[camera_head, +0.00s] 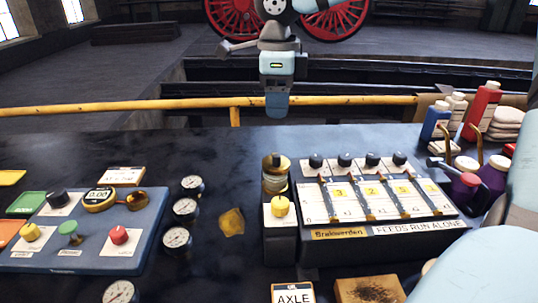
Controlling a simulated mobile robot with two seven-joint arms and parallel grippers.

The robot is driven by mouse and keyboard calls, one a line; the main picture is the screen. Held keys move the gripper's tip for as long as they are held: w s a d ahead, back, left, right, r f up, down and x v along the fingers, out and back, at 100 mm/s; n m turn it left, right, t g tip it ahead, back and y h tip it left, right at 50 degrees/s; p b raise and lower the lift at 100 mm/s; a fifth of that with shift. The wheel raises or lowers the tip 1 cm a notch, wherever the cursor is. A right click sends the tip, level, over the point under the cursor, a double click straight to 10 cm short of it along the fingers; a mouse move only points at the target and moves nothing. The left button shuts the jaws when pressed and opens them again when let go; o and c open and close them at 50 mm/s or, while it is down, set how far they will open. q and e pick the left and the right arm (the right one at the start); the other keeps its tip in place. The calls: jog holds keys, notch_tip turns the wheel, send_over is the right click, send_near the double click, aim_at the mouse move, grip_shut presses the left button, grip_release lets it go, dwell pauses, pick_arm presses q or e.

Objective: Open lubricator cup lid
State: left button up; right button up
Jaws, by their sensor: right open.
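The lubricator box (400,240) stands at the right of the bench, with several black knobs and numbered feeds on its sloping face. At its left end is a small glass-and-brass cup (275,183) topped by a brass lid (276,162) with a dark knob. The lid looks shut and seems to be the cup lid. My left gripper is out of view.
A blue panel (85,258) with coloured knobs is at left. Several gauges (186,208) and a yellow cloth-like piece (232,222) lie between. Bottles (482,108) and purple-bodied cans (492,177) crowd the right. A yellow rail (150,105) runs behind; the back-centre bench is clear.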

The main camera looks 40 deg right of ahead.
aim_at(277, 155)
notch_tip(277, 155, down, 12)
jog(key=shift+r+b, duration=0.1)
jog(key=shift+b, duration=0.7)
jog(key=shift+c, duration=0.2)
jog(key=shift+w, duration=0.1)
grip_shut()
